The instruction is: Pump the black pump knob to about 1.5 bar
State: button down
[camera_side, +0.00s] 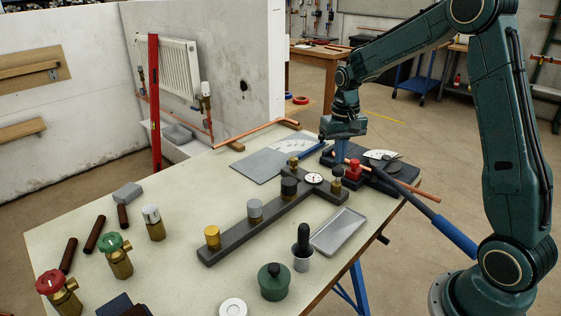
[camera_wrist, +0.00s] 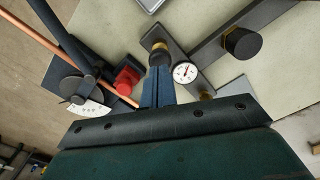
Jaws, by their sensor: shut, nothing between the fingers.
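A black knob (camera_side: 289,187) stands upright on the long dark bar, and it also shows in the wrist view (camera_wrist: 243,42). A round white pressure gauge (camera_side: 313,178) sits on the bar's crosspiece, beside the black knob. It shows in the wrist view (camera_wrist: 186,72), but its scale is too small to read. My gripper (camera_side: 341,160) is shut and empty, pointing down over the crosspiece's right end. In the wrist view its blue fingertips (camera_wrist: 160,72) are close to a brass fitting with a dark part (camera_wrist: 160,50), left of the gauge and apart from the black knob. Contact with the fitting cannot be told.
A grey knob (camera_side: 255,208) and a gold knob (camera_side: 212,236) stand farther along the bar. A red block (camera_side: 354,171) and a copper pipe (camera_side: 412,189) lie right of my gripper. A metal tray (camera_side: 338,232) and a dark-handled tool in a cup (camera_side: 302,248) stand in front.

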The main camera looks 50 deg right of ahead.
aim_at(338, 168)
jog(key=shift+f, duration=0.15)
jog(key=shift+f, duration=0.65)
jog(key=shift+f, duration=1.05)
dwell(0.3)
jog(key=shift+r, duration=1.85)
jog(key=shift+f, duration=0.1)
jog(key=shift+f, duration=0.7)
jog(key=shift+f, duration=1.1)
jog(key=shift+r, duration=1.9)
